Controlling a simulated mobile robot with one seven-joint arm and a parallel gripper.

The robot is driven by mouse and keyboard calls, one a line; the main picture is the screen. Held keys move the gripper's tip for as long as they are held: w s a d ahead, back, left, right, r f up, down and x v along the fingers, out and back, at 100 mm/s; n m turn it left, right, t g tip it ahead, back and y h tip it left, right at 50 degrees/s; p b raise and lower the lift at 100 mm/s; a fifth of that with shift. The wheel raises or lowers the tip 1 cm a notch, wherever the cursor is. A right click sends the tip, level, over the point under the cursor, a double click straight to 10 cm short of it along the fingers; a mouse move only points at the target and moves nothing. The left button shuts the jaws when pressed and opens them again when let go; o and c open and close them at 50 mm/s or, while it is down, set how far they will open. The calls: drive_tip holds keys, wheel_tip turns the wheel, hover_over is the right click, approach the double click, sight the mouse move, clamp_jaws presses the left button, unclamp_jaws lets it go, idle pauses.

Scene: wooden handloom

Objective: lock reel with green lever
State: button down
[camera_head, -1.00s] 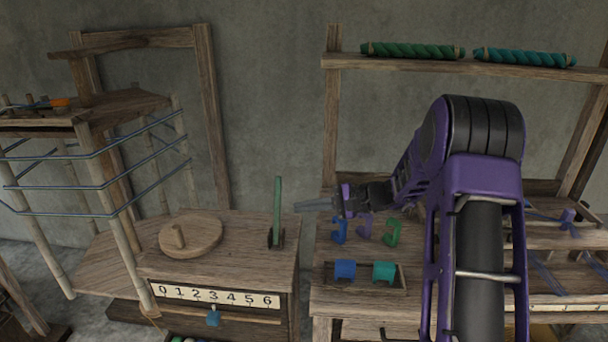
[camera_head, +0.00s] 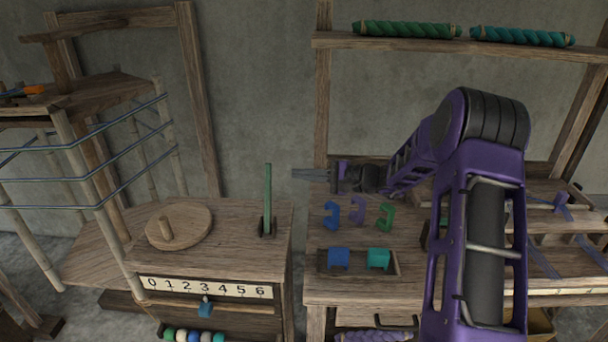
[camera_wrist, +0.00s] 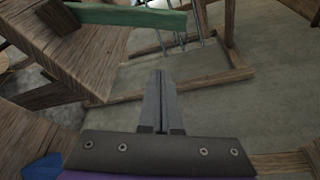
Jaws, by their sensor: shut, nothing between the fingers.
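The green lever (camera_head: 268,200) stands upright in a small dark bracket on the right side of the wooden cabinet top (camera_head: 215,240). In the wrist view the green lever (camera_wrist: 128,17) runs across the top, beyond my fingertips. My gripper (camera_head: 298,174) is shut and empty, pointing left, a little right of the lever's upper end and apart from it. It also shows shut in the wrist view (camera_wrist: 160,75). The reel (camera_head: 110,150), a frame of pale posts with blue yarn around it, stands at the left.
A round wooden disc with a peg (camera_head: 180,227) lies on the cabinet left of the lever. A number scale (camera_head: 205,287) with a blue slider (camera_head: 205,308) is on the cabinet front. Blue, purple and green hooks (camera_head: 358,210) and a tray (camera_head: 328,265) with two blocks are below my gripper.

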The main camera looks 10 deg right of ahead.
sight(268, 198)
drive_tip(key=a, duration=0.6)
drive_tip(key=shift+s+a+r+p, duration=0.2)
drive_tip(key=shift+a+r+p, duration=0.05)
drive_tip(key=shift+r+p, duration=0.1)
